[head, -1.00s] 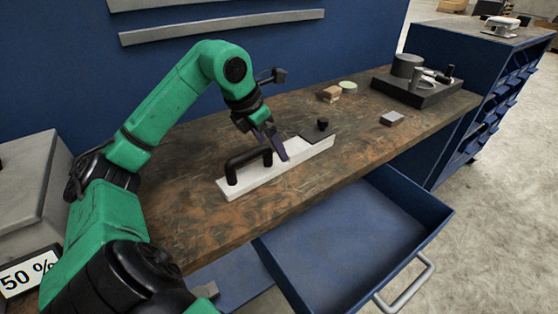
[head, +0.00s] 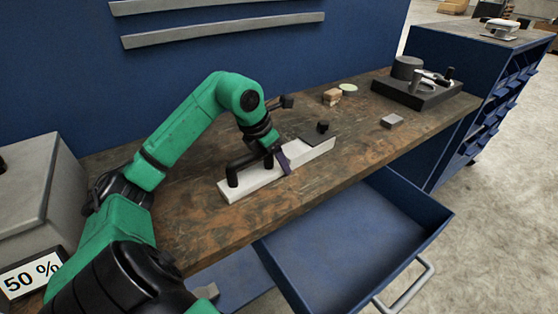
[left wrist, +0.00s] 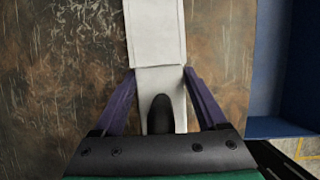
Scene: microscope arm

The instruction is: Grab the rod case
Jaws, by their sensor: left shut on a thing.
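The rod case, a long white bar-shaped case (head: 262,178) with a black handle, lies on the wooden workbench (head: 200,225). It has a dark top piece and a black knob (head: 323,127) toward its far right end. My left gripper (head: 281,160) is at the middle of the case, just right of the handle, pointing down. In the left wrist view my purple fingers (left wrist: 160,75) press on both sides of the case (left wrist: 155,32), with the rounded end of the black handle (left wrist: 160,115) between them. The left gripper is shut on the case. My right gripper is not in view.
An open blue drawer (head: 350,240) juts out below the bench's front edge. A grey box (head: 40,190) is at the left.

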